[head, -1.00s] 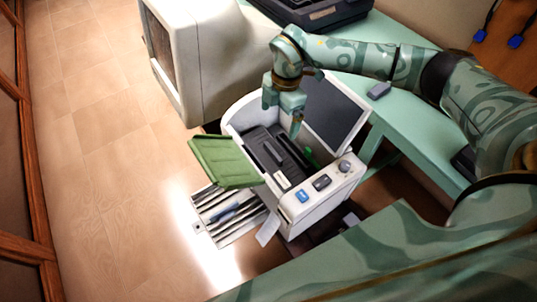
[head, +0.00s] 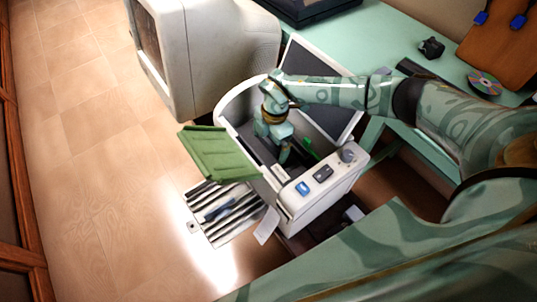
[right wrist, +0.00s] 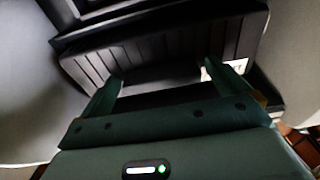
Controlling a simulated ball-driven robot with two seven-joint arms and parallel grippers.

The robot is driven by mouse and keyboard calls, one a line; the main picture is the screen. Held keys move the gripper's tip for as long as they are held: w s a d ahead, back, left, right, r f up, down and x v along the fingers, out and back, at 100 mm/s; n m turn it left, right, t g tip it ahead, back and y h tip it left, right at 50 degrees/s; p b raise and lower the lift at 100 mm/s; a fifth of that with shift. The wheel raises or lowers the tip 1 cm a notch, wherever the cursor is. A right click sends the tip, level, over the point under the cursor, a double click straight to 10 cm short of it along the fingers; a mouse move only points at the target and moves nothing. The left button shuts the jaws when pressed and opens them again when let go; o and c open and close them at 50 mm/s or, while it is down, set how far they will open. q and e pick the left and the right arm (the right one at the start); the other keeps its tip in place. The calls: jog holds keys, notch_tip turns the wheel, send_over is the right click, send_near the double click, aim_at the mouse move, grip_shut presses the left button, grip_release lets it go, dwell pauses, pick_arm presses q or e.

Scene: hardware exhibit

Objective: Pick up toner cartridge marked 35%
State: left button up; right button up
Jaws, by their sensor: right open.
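A dark toner cartridge (head: 262,153) sits inside the open white printer (head: 338,190), partly hidden by my right gripper. No 35% mark can be read. In the right wrist view a black ribbed body, apparently the cartridge (right wrist: 145,45), lies just beyond the fingers, with a small white label partly showing at the right finger. My right gripper (head: 283,158) reaches down into the printer opening. In the right wrist view my right gripper (right wrist: 163,76) has its fingers spread apart and holds nothing visible. Whether they touch the cartridge I cannot tell. My left gripper is out of view.
The printer's dark lid (head: 318,90) stands raised behind the opening. A green flap (head: 212,155) hangs out at left, above a slotted tray (head: 222,212). A beige monitor (head: 215,50) stands close behind. The mint table (head: 400,45) holds a disc (head: 484,83). Floor at left is clear.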

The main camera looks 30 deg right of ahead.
jog(key=shift+r, duration=0.15)
jog(key=shift+c, duration=1.2)
jog(key=c, duration=1.7)
